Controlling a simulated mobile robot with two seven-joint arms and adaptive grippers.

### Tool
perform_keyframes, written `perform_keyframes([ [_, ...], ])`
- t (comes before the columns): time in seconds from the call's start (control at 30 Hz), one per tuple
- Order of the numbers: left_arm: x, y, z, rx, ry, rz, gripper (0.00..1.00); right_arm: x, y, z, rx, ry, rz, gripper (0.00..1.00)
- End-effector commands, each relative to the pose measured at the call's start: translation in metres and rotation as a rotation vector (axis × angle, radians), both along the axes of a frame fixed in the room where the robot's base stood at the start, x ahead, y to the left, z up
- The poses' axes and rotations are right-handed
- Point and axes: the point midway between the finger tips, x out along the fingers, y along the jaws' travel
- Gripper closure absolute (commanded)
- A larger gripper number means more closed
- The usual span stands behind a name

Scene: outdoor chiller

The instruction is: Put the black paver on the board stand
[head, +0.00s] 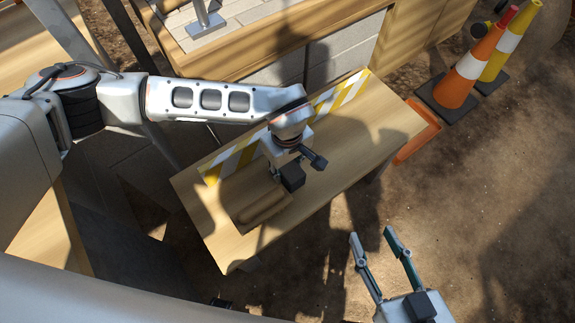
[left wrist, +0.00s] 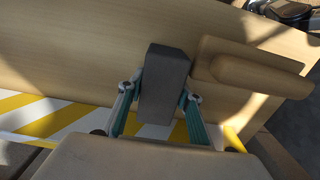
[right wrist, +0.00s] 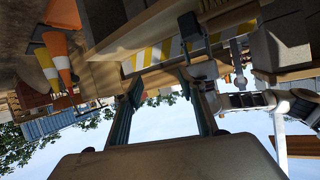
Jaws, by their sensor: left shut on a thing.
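The black paver (head: 292,177) is a dark rectangular block, hanging below my left gripper (head: 289,163) over the table. In the left wrist view the paver (left wrist: 165,75) sits between the two fingers of my left gripper (left wrist: 162,95), which is shut on it. The wooden board stand (head: 258,207) lies on the table just to the left of the paver. In the left wrist view the stand (left wrist: 255,72) is right beside the paver, to its right; the height gap is unclear. My right gripper (head: 372,234) is open and empty, off the table's near side.
The wooden table (head: 365,130) has yellow-and-white striped tape (head: 340,92) along its far edge. Its right part is clear. An orange cone (head: 470,68) and a yellow cone (head: 508,42) stand on the dirt at the upper right. A block wall (head: 340,50) rises behind.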

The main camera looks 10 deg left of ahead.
Motion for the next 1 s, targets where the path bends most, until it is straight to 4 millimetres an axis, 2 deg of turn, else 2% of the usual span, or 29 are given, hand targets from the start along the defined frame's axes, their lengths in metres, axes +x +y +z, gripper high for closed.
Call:
perform_keyframes([
  [0.27,0.002,0.000,0.000,-0.001,-0.004,0.001,1.00,0.000,-0.001,-0.002,-0.007,0.004,0.000,0.60],
  [0.3,0.001,0.000,-0.001,0.001,-0.002,0.001,0.55,-0.001,-0.001,-0.004,-0.008,0.006,0.000,0.60],
  [0.33,0.001,0.000,-0.001,0.001,-0.002,0.001,0.49,-0.001,-0.002,-0.004,-0.009,0.008,0.000,0.60],
  [0.73,0.001,0.000,0.002,-0.001,-0.002,0.000,0.49,-0.005,-0.002,-0.008,-0.011,0.019,-0.001,0.60],
  [0.9,0.005,0.000,0.029,0.001,-0.015,0.000,0.49,0.001,-0.004,0.003,-0.025,-0.005,0.000,0.60],
  [1.0,0.006,0.000,0.052,0.001,-0.019,0.001,0.49,0.000,-0.009,0.000,-0.053,0.002,0.003,0.60],
])
